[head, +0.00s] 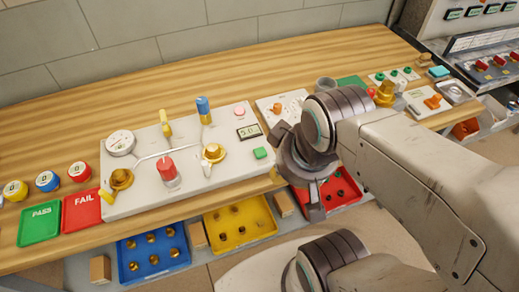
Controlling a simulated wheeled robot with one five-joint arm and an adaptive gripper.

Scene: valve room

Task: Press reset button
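A white test panel (135,205) lies on the wooden bench. A pale pink round button or lamp (240,111) sits above the display. No reset label is readable, so I cannot tell which one is the reset button. My gripper (293,172) is just right of the green button, near the panel's right edge. Its dark fingers look spread apart, with nothing seen between them. My arm hides part of the bench behind it.
The panel carries a gauge (120,142), a red knob (167,170), a blue-topped handle (204,109) and brass valves. A smaller white panel (270,108) lies behind my gripper. Red (82,212) and green (39,225) trays are at left. Blue, yellow and red bins sit below the bench edge.

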